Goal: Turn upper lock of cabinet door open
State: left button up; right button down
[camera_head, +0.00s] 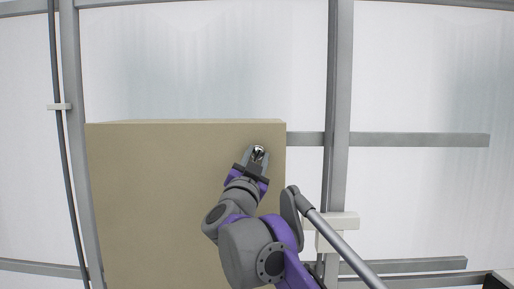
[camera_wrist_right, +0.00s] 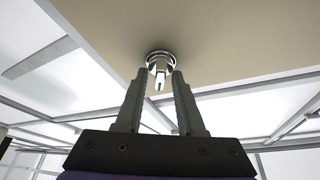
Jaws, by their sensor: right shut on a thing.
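The cabinet (camera_head: 140,200) is a tan box with a plain door face in the head view. The upper lock (camera_head: 259,151) is a small shiny metal fitting near the top right of that face. In the right wrist view the lock (camera_wrist_right: 160,64) is a round chrome base with a small knob sticking out. My right gripper (camera_head: 257,160) is at the lock, its fingers (camera_wrist_right: 160,78) on either side of the knob and shut on it. The exact contact is hard to see. My left gripper is not in view.
Behind the cabinet is a pale translucent wall with grey metal posts (camera_head: 338,80) and rails (camera_head: 420,140). A white box (camera_head: 344,221) is fixed on the post right of the cabinet. A dark cable (camera_head: 60,150) runs down at the left.

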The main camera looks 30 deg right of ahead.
jog(key=m+g+p, duration=0.1)
jog(key=m+p, duration=0.1)
jog(key=m, duration=0.1)
jog(key=m+g+p, duration=0.2)
jog(key=m, duration=0.2)
jog(key=m+g+p, duration=0.1)
jog(key=m, duration=0.2)
jog(key=shift+a+r+m+g+h+p, duration=0.1)
jog(key=shift+r+m+g+h+p, duration=0.2)
jog(key=shift+r+h+p, duration=0.1)
jog(key=shift+f+m+g+p, duration=0.15)
jog(key=shift+m+g+p, duration=0.25)
jog(key=shift+m, duration=0.7)
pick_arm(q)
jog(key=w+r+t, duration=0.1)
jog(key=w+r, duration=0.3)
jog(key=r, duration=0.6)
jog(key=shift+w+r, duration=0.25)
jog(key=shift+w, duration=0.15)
pick_arm(e)
jog(key=shift+f+m+y, duration=0.1)
jog(key=shift+m+y, duration=0.4)
jog(key=shift+m, duration=0.5)
jog(key=c, duration=0.9)
grip_release()
